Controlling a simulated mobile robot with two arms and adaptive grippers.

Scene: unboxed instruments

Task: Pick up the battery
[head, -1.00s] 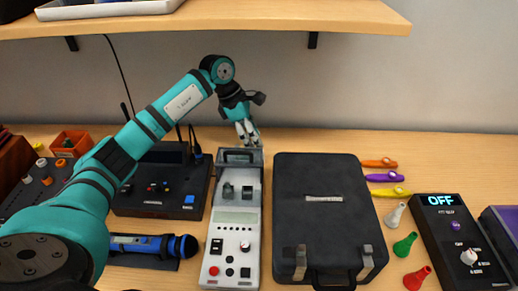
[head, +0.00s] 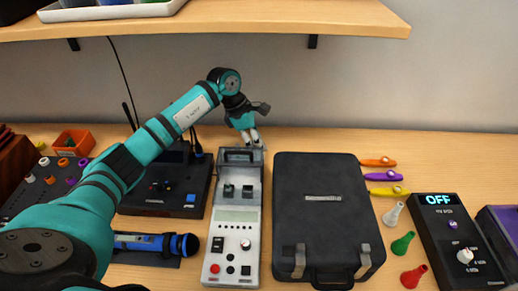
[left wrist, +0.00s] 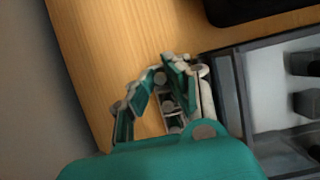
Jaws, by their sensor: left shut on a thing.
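My left gripper (head: 247,137) is just behind the top end of the grey instrument (head: 240,217), low over the table. It also shows in the left wrist view (left wrist: 165,92), with its fingers close together beside the instrument's dark rim (left wrist: 228,82). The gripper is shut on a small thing. That thing is almost wholly hidden between the fingers, and I take it to be the battery. No battery shows clearly elsewhere. The instrument has a clear-walled upper bay with two dark blocks in it. My right gripper is not in view.
A black case (head: 323,220) stands close right of the instrument. A black box with knobs (head: 168,186) and a blue microphone (head: 150,243) are to the left. A shelf (head: 270,19) overhangs the back. Bare table (head: 310,145) lies behind the case.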

